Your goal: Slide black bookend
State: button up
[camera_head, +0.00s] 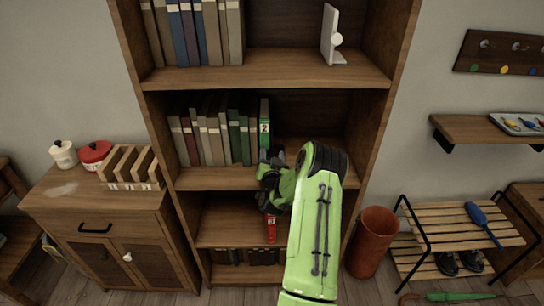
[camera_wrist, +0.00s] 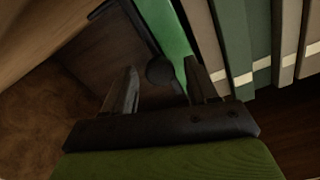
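The black bookend (camera_wrist: 160,72) shows in the wrist view as a dark plate with a round knob, upright beside a green book (camera_wrist: 171,32). My gripper (camera_head: 271,157) is at the middle shelf, just right of the green book marked 2 (camera_head: 264,128). In the wrist view its two fingers are apart, one on each side of the knob, with gaps showing. I cannot tell how far the fingertips are from the plate. In the head view my gripper and arm hide most of the bookend.
Several books (camera_head: 212,137) stand left of the bookend on the middle shelf (camera_head: 215,178). Right of it the shelf looks bare, partly behind my arm. A white bookend (camera_head: 329,35) is on the shelf above. A red item (camera_head: 271,229) is below.

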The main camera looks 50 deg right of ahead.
jog(key=shift+a, duration=0.1)
jog(key=b+v, duration=0.3)
jog(key=v, duration=1.2)
jog(key=shift+s, duration=0.3)
jog(key=shift+w+a, duration=0.1)
jog(key=shift+a, duration=0.1)
